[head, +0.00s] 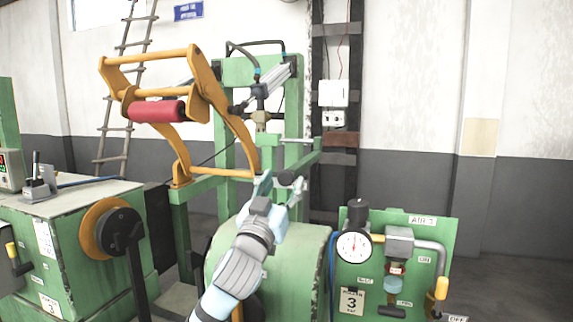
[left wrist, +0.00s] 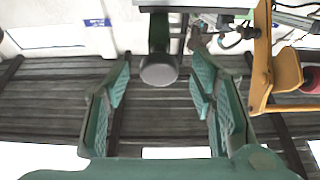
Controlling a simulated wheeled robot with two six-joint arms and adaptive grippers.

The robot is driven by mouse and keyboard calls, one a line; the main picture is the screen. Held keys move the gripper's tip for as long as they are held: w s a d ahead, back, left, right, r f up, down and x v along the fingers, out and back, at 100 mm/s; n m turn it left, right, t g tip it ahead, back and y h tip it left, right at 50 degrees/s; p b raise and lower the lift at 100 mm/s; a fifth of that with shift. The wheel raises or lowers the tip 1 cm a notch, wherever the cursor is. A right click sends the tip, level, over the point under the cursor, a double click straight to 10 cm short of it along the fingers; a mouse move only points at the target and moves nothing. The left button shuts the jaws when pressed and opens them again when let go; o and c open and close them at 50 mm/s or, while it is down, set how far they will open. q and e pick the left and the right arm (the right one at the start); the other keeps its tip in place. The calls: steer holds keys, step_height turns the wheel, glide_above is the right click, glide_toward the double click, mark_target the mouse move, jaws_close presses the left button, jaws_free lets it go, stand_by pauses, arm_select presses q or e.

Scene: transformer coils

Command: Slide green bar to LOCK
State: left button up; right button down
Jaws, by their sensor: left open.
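My left gripper (head: 280,187) is in the middle of the head view, reaching up at the green machine frame. In the left wrist view its fingers (left wrist: 163,85) are spread apart, with nothing gripped. A green bar (left wrist: 158,34) with a round grey end (left wrist: 158,70) points toward the camera and shows between the fingers, apart from both. In the head view the gripper covers part of the area around this bar, and I cannot tell the bar clearly from the frame. No LOCK marking is readable. My right gripper is not in view.
An orange frame (head: 183,170) with a red roller (head: 157,111) stands left of the gripper. A green panel (head: 433,235) with a gauge (head: 354,246) and valves is at the right. A green rounded housing (head: 300,262) lies below the gripper. A green cabinet (head: 90,190) stands left.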

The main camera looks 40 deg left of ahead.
arm_select(q)
steer(key=x, duration=0.2)
steer(key=shift+w+r, duration=0.2)
steer(key=shift+w, duration=0.1)
steer(key=shift+s, duration=0.2)
steer(key=shift+w, duration=0.2)
jaws_close()
